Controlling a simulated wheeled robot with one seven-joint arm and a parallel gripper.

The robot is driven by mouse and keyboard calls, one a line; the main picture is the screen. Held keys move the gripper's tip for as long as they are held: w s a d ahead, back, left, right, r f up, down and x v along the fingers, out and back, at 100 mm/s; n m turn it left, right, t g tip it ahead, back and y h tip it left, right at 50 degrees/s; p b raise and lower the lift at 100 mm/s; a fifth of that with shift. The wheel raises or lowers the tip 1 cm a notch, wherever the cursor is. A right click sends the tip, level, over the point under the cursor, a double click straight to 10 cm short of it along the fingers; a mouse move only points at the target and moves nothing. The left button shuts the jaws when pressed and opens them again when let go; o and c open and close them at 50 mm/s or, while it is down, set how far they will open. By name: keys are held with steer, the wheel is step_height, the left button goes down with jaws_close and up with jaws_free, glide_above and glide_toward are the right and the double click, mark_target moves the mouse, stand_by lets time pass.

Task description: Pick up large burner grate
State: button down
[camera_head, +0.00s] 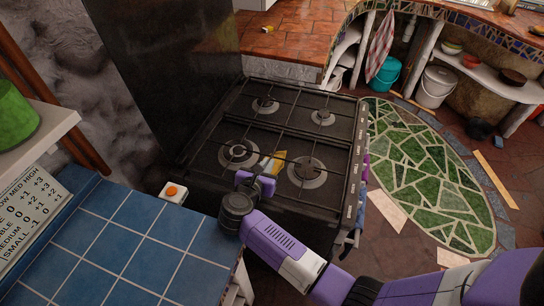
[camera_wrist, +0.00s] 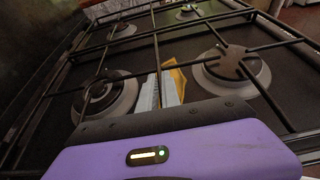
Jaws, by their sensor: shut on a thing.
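The large burner grate (camera_head: 310,136) is a frame of thin black bars lying over the dark stove top (camera_head: 215,180). In the wrist view the grate (camera_wrist: 262,90) spans the burners on both sides of my fingers. My gripper (camera_head: 270,166) reaches over the stove's near edge, between the two front burners. In the wrist view my gripper (camera_wrist: 162,88) is shut on the grate, with pale fingers and a yellow patch showing beside them. The exact contact with the bar is hidden. The grate looks level, and I cannot tell whether it is lifted.
A blue tiled counter (camera_head: 125,245) stands at the near left, with a small white box with an orange button (camera_head: 172,192) at its edge. A terracotta counter (camera_head: 300,35) lies behind the stove. Open floor with a green mosaic oval (camera_head: 425,170) is on the right.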

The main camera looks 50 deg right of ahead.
steer(key=shift+r, duration=0.15)
steer(key=shift+r, duration=0.1)
